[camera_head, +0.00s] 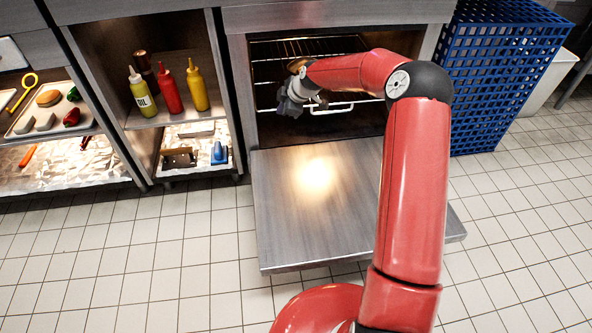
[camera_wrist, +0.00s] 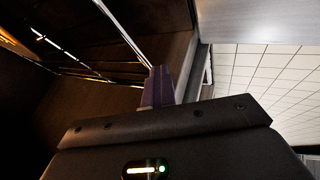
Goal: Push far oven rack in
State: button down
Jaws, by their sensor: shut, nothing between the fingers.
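The oven (camera_head: 237,75) stands open, with its door (camera_head: 315,210) folded down flat. Inside are wire racks: an upper rack (camera_head: 290,48), and a lower rack whose front bar and handle (camera_head: 340,108) show near the opening. My gripper (camera_head: 290,106) is at the left part of the oven mouth, close to the lower rack's front bar; I cannot tell whether it touches. In the wrist view my shut, empty gripper (camera_wrist: 157,85) points into the dark oven, and a bright rack rod (camera_wrist: 124,30) runs towards its tip. My forearm hides the right part of the racks.
A blue crate (camera_head: 500,70) stands right of the oven. The tiled floor (camera_head: 130,260) in front is clear.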

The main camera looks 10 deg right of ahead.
jog(key=shift+w+r, duration=0.15)
jog(key=shift+w, duration=0.15)
jog(key=shift+s, duration=0.1)
